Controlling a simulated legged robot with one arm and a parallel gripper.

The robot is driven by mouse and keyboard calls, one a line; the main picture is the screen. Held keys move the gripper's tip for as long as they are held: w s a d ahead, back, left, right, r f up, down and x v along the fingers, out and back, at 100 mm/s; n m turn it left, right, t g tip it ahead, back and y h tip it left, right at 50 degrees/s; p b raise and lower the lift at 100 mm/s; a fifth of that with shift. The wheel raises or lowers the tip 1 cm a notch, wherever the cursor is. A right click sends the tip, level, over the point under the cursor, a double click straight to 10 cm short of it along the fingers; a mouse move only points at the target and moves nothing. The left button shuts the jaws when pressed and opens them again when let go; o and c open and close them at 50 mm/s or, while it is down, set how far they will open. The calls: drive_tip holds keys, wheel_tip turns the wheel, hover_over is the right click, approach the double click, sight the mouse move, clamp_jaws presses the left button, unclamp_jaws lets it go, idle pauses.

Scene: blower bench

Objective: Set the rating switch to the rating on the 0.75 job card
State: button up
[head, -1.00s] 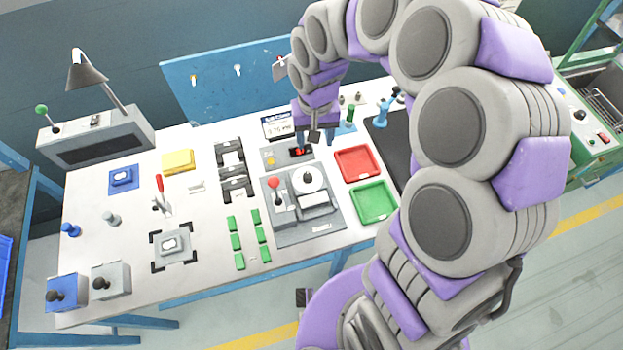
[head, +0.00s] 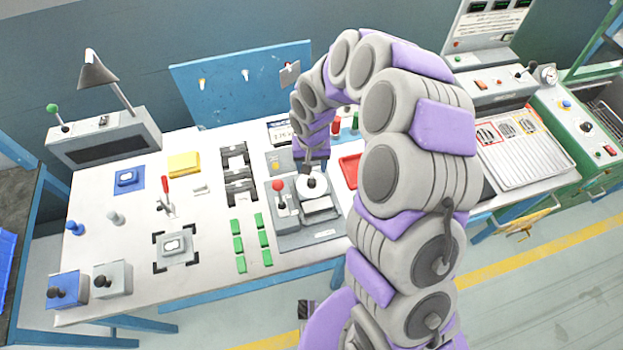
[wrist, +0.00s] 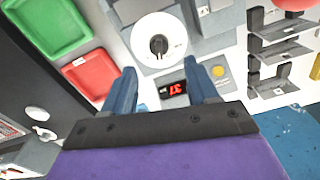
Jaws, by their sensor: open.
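My gripper (wrist: 160,70) is open and empty. Its two blue fingertips are spread beside the dial's lower edge in the wrist view, apart from the knob. A small display (wrist: 173,88) with red digits lies between the fingers; I cannot read them surely.
A red-knobbed lever (head: 279,187) stands left of the dial. A red tray (wrist: 91,73) and a green tray (wrist: 45,25) lie on the other side. Black brackets (head: 239,170) and several green blocks (head: 238,245) lie farther left.

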sight(312, 179)
wheel_tip(312, 179, down, 8)
drive_tip(key=shift+r+b, duration=0.2)
drive_tip(key=shift+b, duration=0.2)
